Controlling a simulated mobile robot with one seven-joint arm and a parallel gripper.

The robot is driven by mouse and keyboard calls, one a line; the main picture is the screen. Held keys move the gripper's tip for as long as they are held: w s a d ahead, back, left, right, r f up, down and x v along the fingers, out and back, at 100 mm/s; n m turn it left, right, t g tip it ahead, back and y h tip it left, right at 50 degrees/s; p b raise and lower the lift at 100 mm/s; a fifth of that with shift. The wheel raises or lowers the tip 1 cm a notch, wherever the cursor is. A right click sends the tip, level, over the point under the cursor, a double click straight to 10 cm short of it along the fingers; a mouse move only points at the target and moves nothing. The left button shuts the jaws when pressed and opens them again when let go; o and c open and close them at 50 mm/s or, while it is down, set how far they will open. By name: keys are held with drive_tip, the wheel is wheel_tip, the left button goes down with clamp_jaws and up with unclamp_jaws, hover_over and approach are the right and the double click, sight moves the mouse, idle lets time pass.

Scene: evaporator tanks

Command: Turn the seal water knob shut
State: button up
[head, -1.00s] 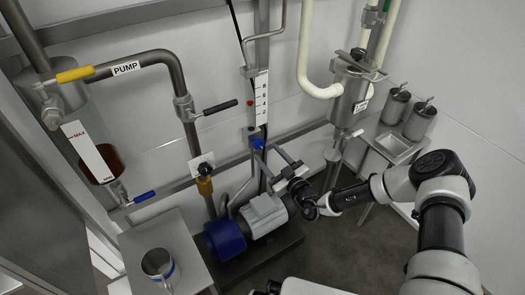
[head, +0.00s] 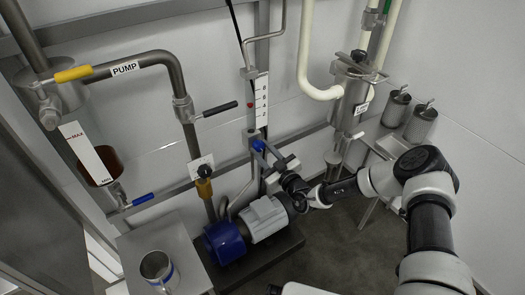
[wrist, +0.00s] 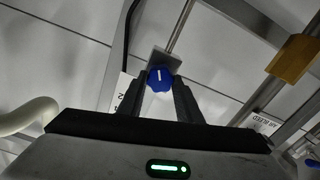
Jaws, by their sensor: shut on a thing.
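The blue seal water knob (head: 258,145) sits at the lower end of the flow gauge with the numbered white scale (head: 262,98). In the wrist view the knob (wrist: 160,78) is a blue disc with a white line that stands nearly upright. My gripper (head: 262,150) reaches it from the lower right, and its two fingers lie on either side of the knob. In the wrist view my gripper (wrist: 160,84) is shut on the knob, one dark finger at each side. The fingers partly hide the knob in the head view.
A blue and grey pump (head: 245,232) stands below my gripper. A brass valve with a black knob (head: 204,176) is to the left, a steel canister (head: 349,100) to the right. A steel mug (head: 157,266) stands on a table at lower left. Pipes run close around the gauge.

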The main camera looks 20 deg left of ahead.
drive_tip(key=shift+n, duration=0.3)
drive_tip(key=n+p, duration=0.1)
drive_tip(key=n, duration=0.2)
drive_tip(key=shift+n+p, duration=0.3)
drive_tip(key=shift+p, duration=0.1)
drive_tip(key=n+p, duration=0.1)
drive_tip(key=n, duration=0.2)
drive_tip(key=shift+n, duration=0.3)
drive_tip(key=n+p, duration=0.3)
drive_tip(key=n, duration=0.4)
drive_tip(key=n+p, duration=0.1)
drive_tip(key=n, duration=0.3)
drive_tip(key=shift+f, duration=0.1)
drive_tip(key=n+p, duration=0.1)
drive_tip(key=n, duration=0.2)
drive_tip(key=shift+n+p, duration=0.3)
drive_tip(key=n+p, duration=0.1)
drive_tip(key=n, duration=0.3)
drive_tip(key=shift+d+f+n+p, duration=0.1)
drive_tip(key=shift+n+p, duration=0.6)
drive_tip(key=shift+n, duration=1)
